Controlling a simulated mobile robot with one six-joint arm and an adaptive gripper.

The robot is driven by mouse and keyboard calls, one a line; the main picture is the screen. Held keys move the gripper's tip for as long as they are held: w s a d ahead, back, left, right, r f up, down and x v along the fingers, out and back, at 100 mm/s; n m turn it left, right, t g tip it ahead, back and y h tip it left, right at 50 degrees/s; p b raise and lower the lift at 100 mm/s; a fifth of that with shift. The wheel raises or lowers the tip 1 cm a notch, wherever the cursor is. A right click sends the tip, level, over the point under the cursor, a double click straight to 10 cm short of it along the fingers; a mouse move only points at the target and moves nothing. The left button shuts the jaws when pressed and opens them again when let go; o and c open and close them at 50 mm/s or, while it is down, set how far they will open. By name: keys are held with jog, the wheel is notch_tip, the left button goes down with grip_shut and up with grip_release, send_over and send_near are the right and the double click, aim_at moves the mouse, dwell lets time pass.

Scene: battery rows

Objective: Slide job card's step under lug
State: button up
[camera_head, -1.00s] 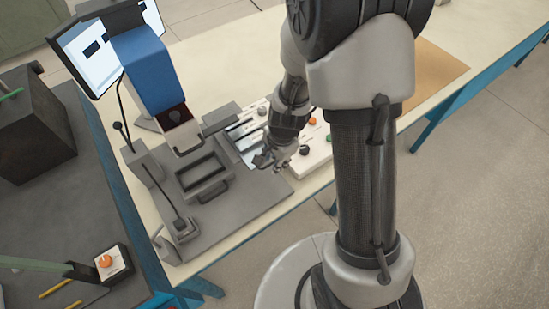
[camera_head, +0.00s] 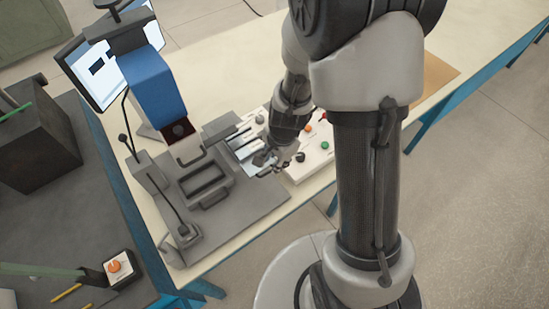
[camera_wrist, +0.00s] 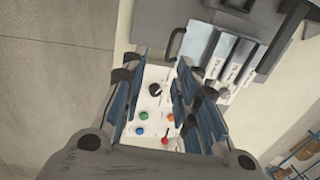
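Several slim pale strips with dark markings (camera_wrist: 221,56) lie side by side in a dark grey holder (camera_wrist: 262,22) at the top right of the wrist view. They also show in the head view (camera_head: 243,146), beside the grey fixture. My gripper (camera_head: 262,163) hangs low at their near end. In the wrist view its fingers (camera_wrist: 155,78) are apart, with nothing seen between them but the panel below. I cannot tell which strip is the step, and I cannot make out the lug. A tilted screen (camera_head: 95,75) shows a pale page with dark blocks, too small to read.
A white control panel (camera_wrist: 155,105) with a black knob and coloured buttons lies below my gripper. The grey fixture (camera_head: 238,205) with a handled frame stands left of it, under a blue machine head (camera_head: 150,85). The pale bench top (camera_head: 225,45) is clear behind.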

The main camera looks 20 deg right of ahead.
notch_tip(320, 180, up, 7)
jog(key=s+p, duration=0.1)
jog(key=p, duration=0.4)
jog(key=shift+d+f, duration=0.2)
dwell(0.3)
notch_tip(320, 180, up, 12)
jog(key=s, duration=0.2)
jog(key=shift+d, duration=0.35)
jog(key=shift+f, duration=0.15)
